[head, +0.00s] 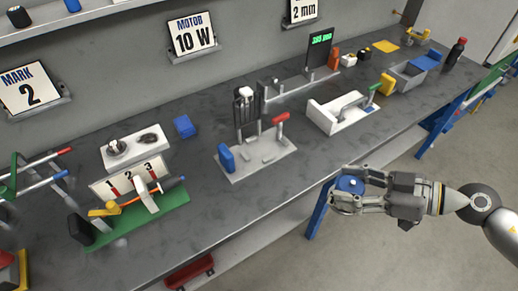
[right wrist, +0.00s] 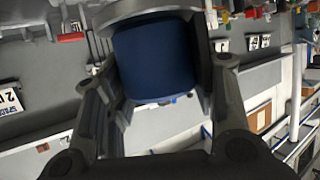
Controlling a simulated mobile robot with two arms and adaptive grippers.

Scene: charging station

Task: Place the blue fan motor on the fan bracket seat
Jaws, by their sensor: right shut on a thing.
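My right gripper (head: 345,190) is shut on the blue fan motor (head: 350,184). It holds the motor out in front of the bench's front edge, over the floor side. In the right wrist view the motor (right wrist: 152,58) shows as a dark blue cylinder between the fingers, with a grey rim at its top. A light grey fixture plate (head: 262,168) with dark upright posts, a blue block and a red-handled clamp sits mid-bench, left of my gripper and apart from it. It may be the fan bracket, but I cannot tell where its seat is. My left gripper is out of view.
A white fixture (head: 340,113) with a green-tipped lever stands behind my right gripper. A blue cube (head: 184,126), a white block (head: 134,150) and a green-based fixture (head: 145,219) are to the left. A grey bin (head: 407,76) is at the back right. Bare bench (head: 305,160) lies between plate and gripper.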

